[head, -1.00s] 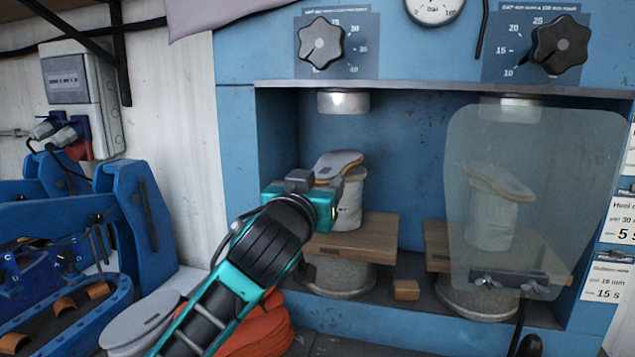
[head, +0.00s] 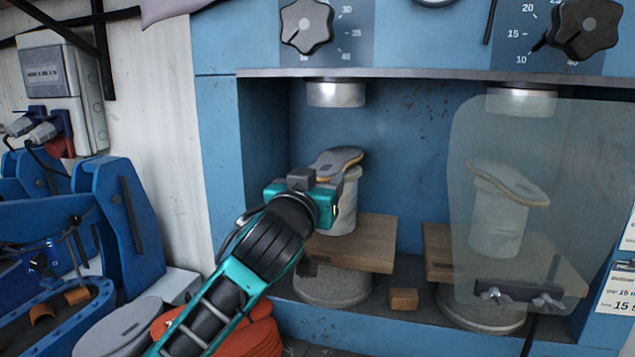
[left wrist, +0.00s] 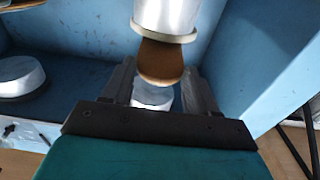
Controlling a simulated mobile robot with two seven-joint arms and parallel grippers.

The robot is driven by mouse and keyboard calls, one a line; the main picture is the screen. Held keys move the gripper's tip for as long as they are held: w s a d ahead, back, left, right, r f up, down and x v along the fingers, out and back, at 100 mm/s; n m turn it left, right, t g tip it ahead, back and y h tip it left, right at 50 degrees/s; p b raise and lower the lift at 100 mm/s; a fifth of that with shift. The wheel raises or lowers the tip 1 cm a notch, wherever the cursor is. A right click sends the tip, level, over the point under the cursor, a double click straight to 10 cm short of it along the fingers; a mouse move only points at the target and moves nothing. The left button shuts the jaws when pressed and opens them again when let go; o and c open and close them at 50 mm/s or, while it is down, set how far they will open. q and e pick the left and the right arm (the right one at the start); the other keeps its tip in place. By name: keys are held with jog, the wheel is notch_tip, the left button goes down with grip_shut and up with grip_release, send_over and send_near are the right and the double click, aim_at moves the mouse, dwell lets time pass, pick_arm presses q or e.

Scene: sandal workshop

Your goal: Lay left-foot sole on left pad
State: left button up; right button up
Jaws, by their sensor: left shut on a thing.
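The left-foot sole (head: 338,161), grey on top with a tan edge, is held at its near end in my left gripper (head: 318,185). It lies over the left pad (head: 345,210), a pale upright cylinder on a wooden board, slightly tilted. I cannot tell whether it touches the pad. My left gripper hides part of the pad in the head view. My right gripper is not in view.
A metal press head (head: 336,94) hangs above the left pad. The right pad (head: 498,225) bears another sole (head: 508,183) behind a clear shield (head: 590,150). A wooden block (head: 404,299) lies between the stations. Loose grey soles (head: 115,330) lie at lower left.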

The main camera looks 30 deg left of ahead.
pick_arm(q)
jog(key=shift+f, duration=0.35)
dwell(0.7)
jog(key=o, duration=1.1)
jog(key=v, duration=0.8)
dwell(1.6)
